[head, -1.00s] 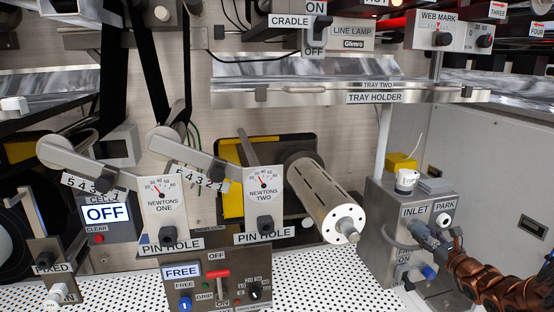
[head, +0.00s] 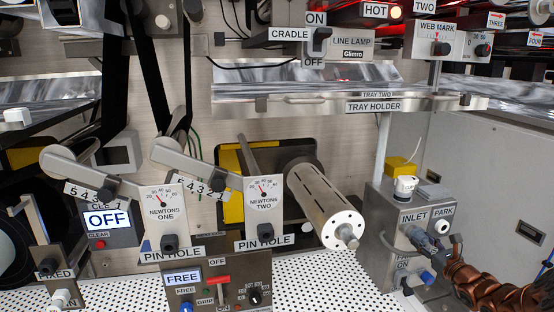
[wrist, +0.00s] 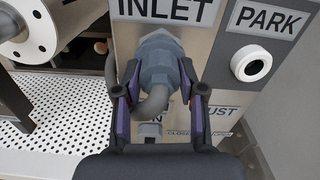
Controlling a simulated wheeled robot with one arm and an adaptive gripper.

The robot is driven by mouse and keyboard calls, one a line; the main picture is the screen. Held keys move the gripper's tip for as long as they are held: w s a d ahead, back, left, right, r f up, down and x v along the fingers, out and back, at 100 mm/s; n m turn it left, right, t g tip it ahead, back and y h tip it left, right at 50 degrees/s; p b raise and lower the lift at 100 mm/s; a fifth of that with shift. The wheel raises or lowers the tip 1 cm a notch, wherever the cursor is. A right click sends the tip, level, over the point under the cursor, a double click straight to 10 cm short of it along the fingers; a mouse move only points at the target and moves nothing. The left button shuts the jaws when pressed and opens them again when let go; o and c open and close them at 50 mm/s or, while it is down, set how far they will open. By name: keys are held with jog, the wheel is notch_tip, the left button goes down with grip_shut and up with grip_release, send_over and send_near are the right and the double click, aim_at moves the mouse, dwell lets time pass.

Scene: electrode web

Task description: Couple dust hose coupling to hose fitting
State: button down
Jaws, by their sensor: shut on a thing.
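The grey dust hose coupling (wrist: 158,78) is between my gripper's (wrist: 160,92) two purple-padded fingers in the wrist view. Its grey hose (wrist: 152,104) bends down and left from it. The hose fitting (wrist: 157,42) is behind the coupling, just under the INLET label on the metal box. The coupling is lined up with the fitting and appears to meet it; I cannot tell whether it is fully seated. In the head view my gripper (head: 434,246) is at the box front, below INLET, and the coupling (head: 417,236) is partly hidden.
The round white PARK port (wrist: 251,63) is right of the fitting; its label also shows in the head view (head: 443,211). A blue knob (head: 427,278) sits low on the box. A slotted roller (head: 325,205) stands to the left. The perforated table (head: 330,280) is clear there.

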jog(key=shift+m+p, duration=1.2)
jog(key=shift+p, duration=1.35)
jog(key=shift+m+p, duration=0.7)
jog(key=shift+p, duration=0.45)
jog(key=shift+m+p, duration=1.75)
jog(key=shift+m, duration=0.05)
jog(key=shift+f, duration=0.1)
jog(key=c, duration=0.6)
grip_release()
jog(key=shift+p+v, duration=0.4)
jog(key=shift+v, duration=0.7)
jog(key=p+v, duration=0.3)
jog(key=v, duration=0.4)
jog(key=shift+w, duration=0.1)
